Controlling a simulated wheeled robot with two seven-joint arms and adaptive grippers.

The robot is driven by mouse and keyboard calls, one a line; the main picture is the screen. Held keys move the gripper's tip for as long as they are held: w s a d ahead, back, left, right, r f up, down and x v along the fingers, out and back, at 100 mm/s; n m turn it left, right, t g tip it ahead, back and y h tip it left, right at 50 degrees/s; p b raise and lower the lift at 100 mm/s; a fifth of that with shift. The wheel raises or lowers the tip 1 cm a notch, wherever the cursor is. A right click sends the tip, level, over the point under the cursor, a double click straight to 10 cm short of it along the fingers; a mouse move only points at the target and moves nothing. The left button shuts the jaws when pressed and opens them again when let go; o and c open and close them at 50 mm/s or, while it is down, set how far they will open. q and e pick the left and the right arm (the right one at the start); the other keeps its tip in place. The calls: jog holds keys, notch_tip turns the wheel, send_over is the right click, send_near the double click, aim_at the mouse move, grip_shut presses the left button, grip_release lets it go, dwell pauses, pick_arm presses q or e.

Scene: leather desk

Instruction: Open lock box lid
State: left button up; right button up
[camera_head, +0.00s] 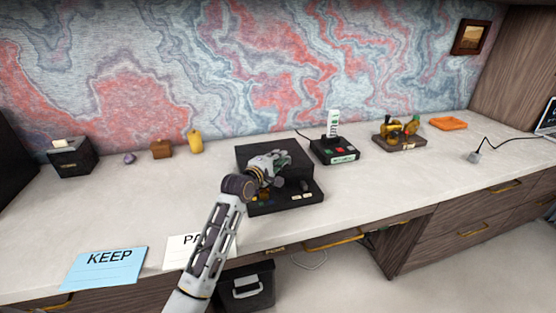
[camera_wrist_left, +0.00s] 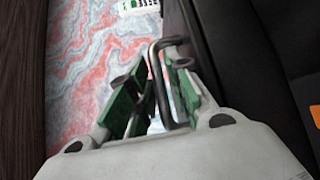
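The black lock box (camera_head: 300,157) stands on the desk in the middle of the head view, and its lid looks shut. A lower front part with small coloured pieces (camera_head: 287,207) sticks out toward me. My left gripper (camera_head: 282,158) is over the box and hides part of its top and front. In the left wrist view, my left gripper (camera_wrist_left: 160,95) has its green-padded fingers apart. A bent dark metal handle (camera_wrist_left: 157,75) runs between them, with a gap visible around it. I cannot tell whether a finger touches it. My right gripper is not in view.
A black device with coloured buttons (camera_head: 335,150) stands just right of the box. A tray with fruit-like objects (camera_head: 400,142) is farther right. A blue KEEP card (camera_head: 105,268) and a white card (camera_head: 183,252) lie at the front left. The desk's left middle is clear.

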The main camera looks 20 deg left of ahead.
pick_arm(q)
grip_shut()
dwell(0.6)
